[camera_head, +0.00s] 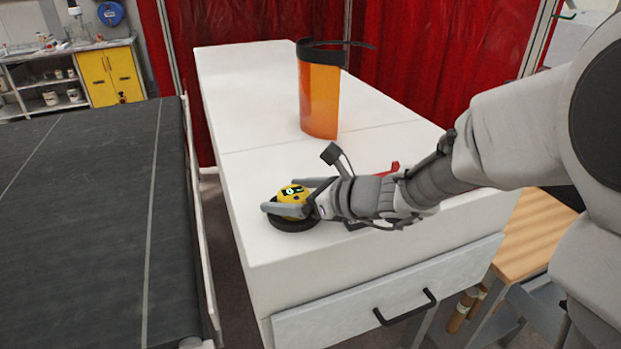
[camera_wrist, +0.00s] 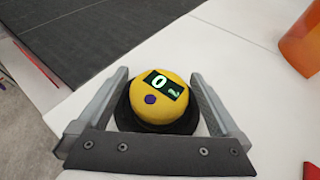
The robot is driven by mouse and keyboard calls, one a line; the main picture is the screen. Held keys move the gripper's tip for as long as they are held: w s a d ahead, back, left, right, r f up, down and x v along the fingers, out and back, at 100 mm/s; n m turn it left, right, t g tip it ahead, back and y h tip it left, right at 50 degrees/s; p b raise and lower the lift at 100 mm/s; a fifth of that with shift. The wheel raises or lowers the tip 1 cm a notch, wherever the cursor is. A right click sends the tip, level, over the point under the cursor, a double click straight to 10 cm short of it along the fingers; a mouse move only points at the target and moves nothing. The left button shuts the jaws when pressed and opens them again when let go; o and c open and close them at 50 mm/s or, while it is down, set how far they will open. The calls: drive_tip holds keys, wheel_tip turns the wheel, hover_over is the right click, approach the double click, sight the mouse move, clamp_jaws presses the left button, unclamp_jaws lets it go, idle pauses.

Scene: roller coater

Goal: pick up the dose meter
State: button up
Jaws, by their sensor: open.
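The dose meter (camera_head: 293,194) is a round yellow device with a small dark display. It sits on a round black base (camera_head: 293,225) near the front left corner of the white cabinet top. In the wrist view the dose meter (camera_wrist: 158,98) shows a lit "0" and a dark purple button, and lies between my two fingers. My gripper (camera_head: 290,196) is open around it, one finger on each side. In the wrist view my gripper (camera_wrist: 160,95) shows a gap beside the yellow body on both sides. The rear of the black base is partly hidden by the gripper's palm.
An orange face shield (camera_head: 319,98) stands farther back on the white cabinet (camera_head: 240,100). A red object (camera_head: 395,167) is partly hidden behind my arm. A dark conveyor surface (camera_head: 90,210) lies to the left, across a narrow gap. A drawer (camera_head: 390,300) is below.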

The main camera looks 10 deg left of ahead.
drive_tip(key=shift+x, duration=1.1)
drive_tip(key=c, duration=1.4)
drive_tip(key=shift+c, duration=0.5)
drive_tip(key=shift+r, duration=0.15)
